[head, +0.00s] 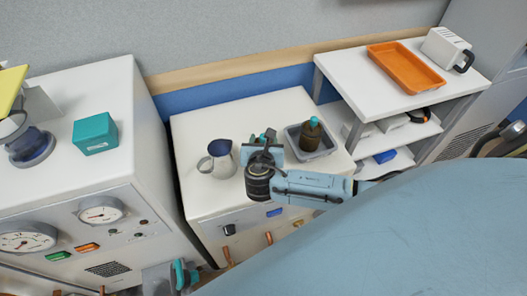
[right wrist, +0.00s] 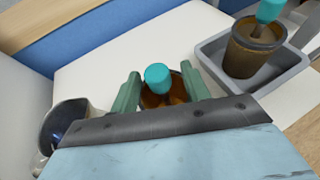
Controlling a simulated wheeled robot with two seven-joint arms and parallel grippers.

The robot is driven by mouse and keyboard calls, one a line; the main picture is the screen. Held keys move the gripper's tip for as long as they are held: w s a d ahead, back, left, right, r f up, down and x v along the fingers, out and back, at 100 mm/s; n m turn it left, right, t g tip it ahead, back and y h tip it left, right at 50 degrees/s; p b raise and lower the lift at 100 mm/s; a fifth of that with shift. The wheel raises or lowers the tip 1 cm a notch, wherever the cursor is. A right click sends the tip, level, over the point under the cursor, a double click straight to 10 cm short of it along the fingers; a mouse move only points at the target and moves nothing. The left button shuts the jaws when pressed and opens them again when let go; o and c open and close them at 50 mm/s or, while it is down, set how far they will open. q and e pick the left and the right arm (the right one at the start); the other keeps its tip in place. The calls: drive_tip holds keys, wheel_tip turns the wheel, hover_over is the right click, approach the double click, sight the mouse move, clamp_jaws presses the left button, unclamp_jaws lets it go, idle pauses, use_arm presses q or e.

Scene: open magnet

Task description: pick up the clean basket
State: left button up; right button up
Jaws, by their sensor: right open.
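Two brown, see-through vessels with teal tops could be the basket; I cannot tell which is the clean one. One vessel (right wrist: 157,80) shows between the two green fingers of my right gripper (right wrist: 160,70) in the right wrist view. The fingers are apart, with no clear contact. The other vessel (right wrist: 252,50) stands in a grey tub to the right; it also shows in the head view (head: 310,135). In the head view my right gripper (head: 266,138) is over the white counter, left of the tub, and hides most of the nearer vessel.
The grey tub (head: 292,132) and a metal pitcher (head: 217,160) stand either side of my right gripper on the white counter (head: 205,123). An orange tray (head: 405,68) lies on the shelf at right. A teal box (head: 95,134) is on the left cabinet.

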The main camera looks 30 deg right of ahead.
drive_tip(key=shift+c, duration=0.5)
clamp_jaws()
